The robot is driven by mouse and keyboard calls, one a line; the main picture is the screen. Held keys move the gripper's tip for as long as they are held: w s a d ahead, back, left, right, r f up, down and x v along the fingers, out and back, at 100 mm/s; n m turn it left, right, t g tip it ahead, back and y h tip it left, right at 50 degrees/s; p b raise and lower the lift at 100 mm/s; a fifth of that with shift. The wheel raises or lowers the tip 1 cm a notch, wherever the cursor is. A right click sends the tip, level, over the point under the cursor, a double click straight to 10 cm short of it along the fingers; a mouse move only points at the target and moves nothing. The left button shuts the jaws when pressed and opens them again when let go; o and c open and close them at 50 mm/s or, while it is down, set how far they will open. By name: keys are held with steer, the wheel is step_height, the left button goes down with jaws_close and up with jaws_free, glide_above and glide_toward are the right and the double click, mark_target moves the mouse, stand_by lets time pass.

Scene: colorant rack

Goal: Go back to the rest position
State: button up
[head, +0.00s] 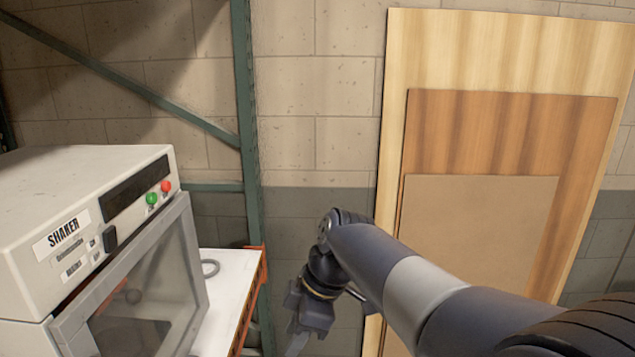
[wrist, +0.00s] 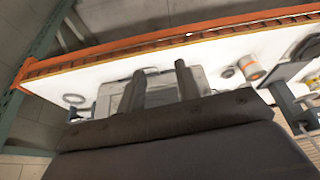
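My gripper (head: 299,330) hangs at the end of my arm in the lower middle of the head view, to the right of the white shelf and partly cut off by the bottom edge. In the wrist view my gripper (wrist: 158,76) shows two dark fingers standing apart with a gap between them. Nothing is visibly held between them. The shaker (head: 90,240), a white box with a glass door, green and red buttons and a label, stands at the left of the head view. Its door looks shut.
The white shelf (head: 232,290) has an orange edge and a green post (head: 245,120). Wooden panels (head: 480,230) lean on the block wall behind my arm. In the wrist view an orange-and-white can (wrist: 251,67) and a grey ring (wrist: 74,99) are on the shelf.

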steer(key=w+d+n+g+p, duration=0.1)
steer(key=w+d+n+p, duration=0.2)
steer(key=w+d, duration=0.35)
steer(key=a+b+v, duration=0.1)
steer(key=v, duration=0.7)
steer(key=shift+d+r+b, duration=0.2)
steer(key=shift+r+b, duration=0.2)
steer(key=shift+r, duration=0.15)
steer(key=shift+a+m+p, duration=0.1)
steer(key=shift+m+p, duration=0.2)
steer(key=shift+m, duration=0.1)
